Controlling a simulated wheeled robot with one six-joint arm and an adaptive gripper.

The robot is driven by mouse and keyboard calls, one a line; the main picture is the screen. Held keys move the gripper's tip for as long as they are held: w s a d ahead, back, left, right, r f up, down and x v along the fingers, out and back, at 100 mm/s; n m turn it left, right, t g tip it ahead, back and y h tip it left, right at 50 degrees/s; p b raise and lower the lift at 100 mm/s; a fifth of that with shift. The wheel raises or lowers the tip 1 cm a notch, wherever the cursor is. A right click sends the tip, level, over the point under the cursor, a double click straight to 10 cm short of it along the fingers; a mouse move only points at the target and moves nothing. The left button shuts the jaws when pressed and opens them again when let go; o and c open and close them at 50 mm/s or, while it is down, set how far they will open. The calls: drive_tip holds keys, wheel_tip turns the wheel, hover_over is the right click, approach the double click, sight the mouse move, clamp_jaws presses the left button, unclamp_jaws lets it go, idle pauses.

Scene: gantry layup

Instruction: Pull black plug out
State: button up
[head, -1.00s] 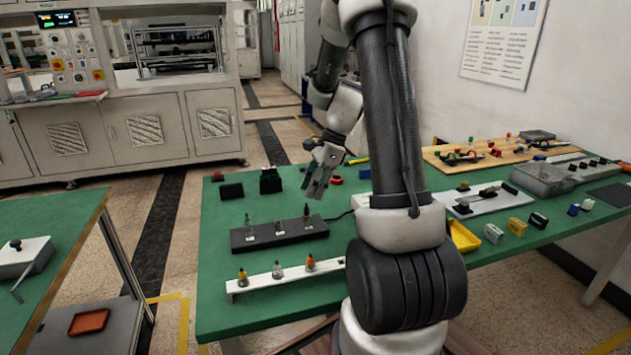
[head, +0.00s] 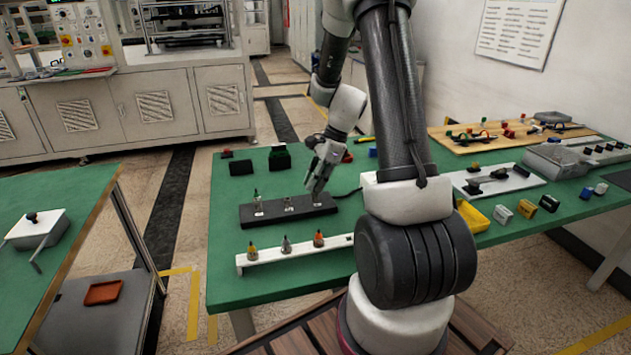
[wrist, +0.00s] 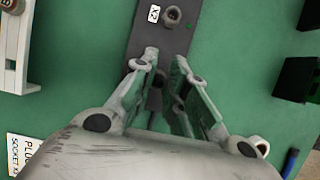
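The black socket strip (head: 275,213) lies on the green table. My gripper (head: 315,190) points down over the strip's right end, where the fingers largely hide a dark plug. In the wrist view the strip (wrist: 150,40) runs up from between the two fingers, past the X2 label (wrist: 153,14) and a round piece (wrist: 172,15). My fingers are apart, with a gap between them. A dark shape (wrist: 155,99) sits in that gap; whether the fingers touch it cannot be told.
A white rail (head: 295,252) with yellow, grey and orange-topped pieces lies in front. Black blocks (head: 280,159) stand behind. A dark cable leaves the strip's right end. A yellow tray (head: 471,216) and several small connectors lie to the right.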

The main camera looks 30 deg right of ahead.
clamp_jaws()
drive_tip(key=shift+r, duration=0.15)
drive_tip(key=shift+r, duration=0.4)
drive_tip(key=shift+r, duration=1)
drive_tip(key=shift+r, duration=1.6)
